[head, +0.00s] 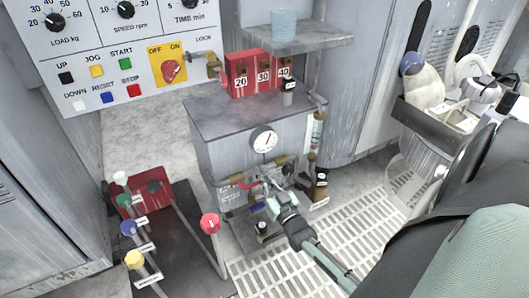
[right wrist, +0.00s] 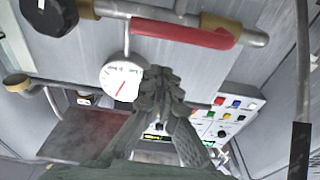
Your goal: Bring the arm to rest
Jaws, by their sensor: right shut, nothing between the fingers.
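My right gripper (head: 268,196) reaches in from the lower right of the head view, in front of the grey cabinet's lower front. It is close to the pipes and the red-handled lever (head: 243,183); I cannot tell from the head view whether it touches them. In the right wrist view my right gripper (right wrist: 158,78) has its fingers together and empty. The red lever handle (right wrist: 185,32) lies beyond the fingertips there, apart from them in the picture. My left gripper is in neither view.
A round dial gauge (head: 264,140) is on the grey cabinet (head: 225,122). Red, blue and yellow knobs on rods stand over a dark base (head: 180,225) at lower left. A slotted floor grate (head: 355,225) lies right. A control panel (head: 105,45) is upper left.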

